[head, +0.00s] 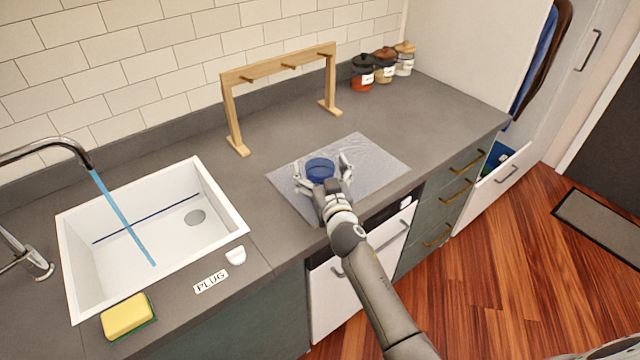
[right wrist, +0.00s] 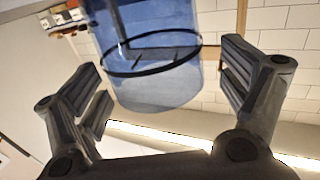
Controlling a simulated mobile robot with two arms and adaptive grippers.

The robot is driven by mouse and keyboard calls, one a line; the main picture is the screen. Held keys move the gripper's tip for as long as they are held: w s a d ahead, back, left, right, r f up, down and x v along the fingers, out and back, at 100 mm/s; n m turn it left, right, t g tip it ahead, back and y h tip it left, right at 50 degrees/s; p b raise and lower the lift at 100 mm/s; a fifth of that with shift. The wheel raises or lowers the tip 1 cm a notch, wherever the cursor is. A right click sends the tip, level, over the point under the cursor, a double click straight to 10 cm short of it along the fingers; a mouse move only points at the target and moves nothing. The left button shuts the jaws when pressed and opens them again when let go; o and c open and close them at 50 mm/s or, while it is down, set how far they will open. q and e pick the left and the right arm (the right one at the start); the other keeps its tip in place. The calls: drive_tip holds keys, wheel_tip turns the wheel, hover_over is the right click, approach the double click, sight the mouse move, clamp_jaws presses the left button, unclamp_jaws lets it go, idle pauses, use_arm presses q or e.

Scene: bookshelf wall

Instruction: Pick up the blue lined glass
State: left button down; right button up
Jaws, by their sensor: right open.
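The blue lined glass (head: 320,170) stands on a grey mat (head: 375,157) on the counter. In the right wrist view the glass (right wrist: 150,60) is see-through blue with a dark line around it. My right gripper (head: 324,174) is open, with one finger on each side of the glass. My left gripper is not in view.
A wooden rack (head: 282,68) stands behind the mat. Several lidded jars (head: 383,68) are at the back right. A white sink (head: 160,235) with running water is at the left, with a yellow sponge (head: 128,317) in front. The counter right of the mat is clear.

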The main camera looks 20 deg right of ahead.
drive_tip(key=shift+w, duration=0.4)
drive_tip(key=shift+c, duration=1)
drive_tip(key=c, duration=1.6)
drive_tip(key=shift+o, duration=0.2)
drive_tip(key=shift+r, duration=0.8)
drive_tip(key=s+a+r, duration=0.1)
drive_tip(key=s+r, duration=1)
drive_tip(key=s, duration=0.3)
drive_tip(key=shift+a+r+b, duration=0.15)
drive_tip(key=shift+r+b, duration=0.05)
drive_tip(key=shift+b, duration=0.2)
